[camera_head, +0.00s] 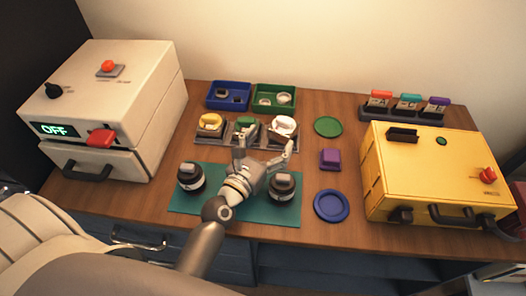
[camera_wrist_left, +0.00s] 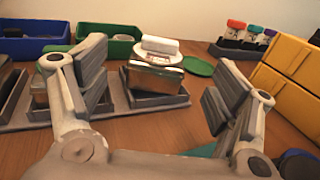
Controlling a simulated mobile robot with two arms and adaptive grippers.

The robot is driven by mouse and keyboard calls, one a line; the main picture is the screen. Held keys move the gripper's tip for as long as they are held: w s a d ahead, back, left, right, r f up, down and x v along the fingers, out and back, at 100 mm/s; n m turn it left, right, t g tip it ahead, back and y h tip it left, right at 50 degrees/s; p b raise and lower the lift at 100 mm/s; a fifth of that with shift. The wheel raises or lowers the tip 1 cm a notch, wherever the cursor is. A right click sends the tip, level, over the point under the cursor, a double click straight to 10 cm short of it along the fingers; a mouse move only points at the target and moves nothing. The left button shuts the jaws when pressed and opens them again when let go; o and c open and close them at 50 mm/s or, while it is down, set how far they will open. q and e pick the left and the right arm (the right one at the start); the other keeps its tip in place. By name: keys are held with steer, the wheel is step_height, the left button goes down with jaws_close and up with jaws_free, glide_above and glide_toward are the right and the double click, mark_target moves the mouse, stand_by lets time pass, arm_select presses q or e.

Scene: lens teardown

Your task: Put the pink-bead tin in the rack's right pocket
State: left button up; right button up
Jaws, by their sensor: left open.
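A dark rack (camera_head: 228,145) with three pockets stands behind the green mat. Its right pocket holds a silver tin with a white top (camera_head: 284,126), which also shows between my fingers in the left wrist view (camera_wrist_left: 155,77). The tin looks upright; no pink beads are visible, so I cannot tell its contents. A green-topped item (camera_head: 245,124) is in the middle pocket and a yellow-topped one (camera_head: 210,121) in the left. My left gripper (camera_head: 266,148) is open and empty, in front of the right pocket, fingers apart from the tin. My right gripper is out of view.
Two dark jars (camera_head: 190,177) (camera_head: 284,187) stand on the green mat (camera_head: 240,212) beside my arm. Blue (camera_head: 212,104) and green (camera_head: 290,109) trays lie behind the rack. A purple block (camera_head: 330,159) and a yellow machine (camera_head: 435,165) are to the right; a white machine (camera_head: 150,130) is left.

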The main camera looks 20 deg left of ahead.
arm_select(q)
steer(key=shift+s+a+f, duration=0.1)
steer(key=shift+s+a, duration=0.1)
steer(key=shift+s, duration=1.55)
